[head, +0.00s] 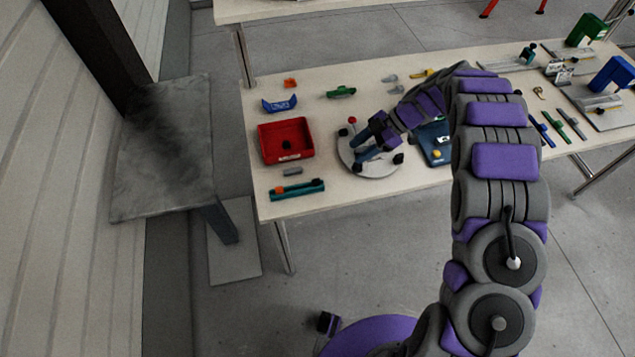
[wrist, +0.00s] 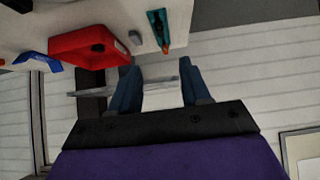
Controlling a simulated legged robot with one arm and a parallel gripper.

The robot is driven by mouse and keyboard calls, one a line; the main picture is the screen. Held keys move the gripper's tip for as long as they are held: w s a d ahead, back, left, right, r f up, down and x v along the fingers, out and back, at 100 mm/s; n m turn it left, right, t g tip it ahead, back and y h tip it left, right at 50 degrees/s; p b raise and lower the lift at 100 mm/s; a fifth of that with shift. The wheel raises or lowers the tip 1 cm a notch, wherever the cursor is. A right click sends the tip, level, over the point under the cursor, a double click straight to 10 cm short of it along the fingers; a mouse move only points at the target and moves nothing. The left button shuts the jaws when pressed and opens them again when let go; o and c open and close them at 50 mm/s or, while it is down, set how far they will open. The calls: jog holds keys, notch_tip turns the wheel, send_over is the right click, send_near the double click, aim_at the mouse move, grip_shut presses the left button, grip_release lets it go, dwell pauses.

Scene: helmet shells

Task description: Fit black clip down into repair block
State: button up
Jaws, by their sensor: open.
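A small black piece, probably the black clip (head: 287,144), lies in the red tray (head: 262,148). It also shows as a dark spot in the tray in the wrist view (wrist: 97,47). I cannot tell for sure which thing is the repair block; a long teal block (head: 305,188) with an orange part lies at the table's front edge, and it shows in the wrist view (wrist: 153,22). My gripper (head: 362,149) is over the round grey plate, right of the tray. In the wrist view its blue fingers (wrist: 158,80) are apart with nothing between them.
A small grey piece (head: 292,171) lies between tray and teal block. A blue bracket (head: 279,104), a green part (head: 341,91) and a dark blue tray (head: 431,138) are nearby.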

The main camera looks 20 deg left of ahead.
jog(key=b, duration=0.2)
send_near(316, 180)
jog(key=x, duration=0.3)
jog(key=shift+w+a+r, duration=0.1)
jog(key=shift+w, duration=0.05)
jog(key=shift+s+f, duration=0.3)
jog(key=shift+f, duration=0.25)
jog(key=b+x, duration=0.1)
jog(key=x, duration=0.4)
jog(key=shift+a, duration=0.3)
jog(key=shift+d+r, duration=0.15)
jog(key=shift+c, duration=0.2)
jog(key=shift+d+r, duration=0.1)
jog(key=shift+d, duration=0.15)
jog(key=c, duration=0.3)
jog(key=shift+a, duration=0.2)
grip_shut()
